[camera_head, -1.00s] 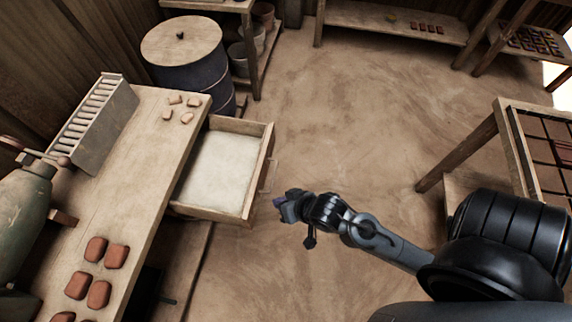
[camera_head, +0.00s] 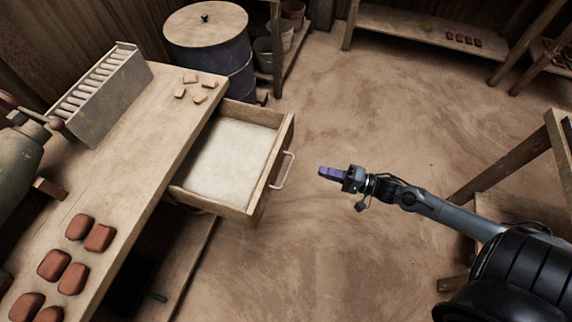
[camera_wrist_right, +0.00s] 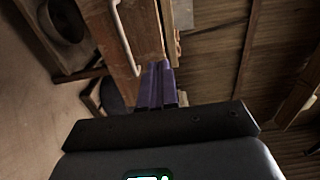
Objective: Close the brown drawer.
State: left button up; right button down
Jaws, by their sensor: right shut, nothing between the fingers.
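The brown drawer (camera_head: 262,196) is pulled out of the wooden workbench (camera_head: 150,165) in the head view, its pale inside empty. A light bar handle (camera_head: 284,170) is on its front face. My right gripper (camera_head: 322,171) is to the right of the handle, apart from it, pointing left at the drawer front. Its purple fingers are shut and empty. In the right wrist view the fingers (camera_wrist_right: 157,75) point towards the drawer front (camera_wrist_right: 120,35), with the handle (camera_wrist_right: 124,38) just to their left. My left gripper is not in view.
Reddish clay blocks (camera_head: 54,265) and smaller pieces (camera_head: 191,79) lie on the workbench beside a slotted metal box (camera_head: 98,93). A blue drum (camera_head: 216,55) stands behind the drawer. A wooden stand (camera_head: 520,155) is at right. The floor around the gripper is clear.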

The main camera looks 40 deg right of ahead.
jog(key=w, duration=0.1)
jog(key=b, duration=0.6)
send_near(276, 158)
jog(key=x, duration=0.5)
jog(key=shift+w+a, duration=0.1)
jog(key=shift+b+x, duration=0.35)
jog(key=shift+x, duration=0.45)
jog(key=shift+r, duration=0.1)
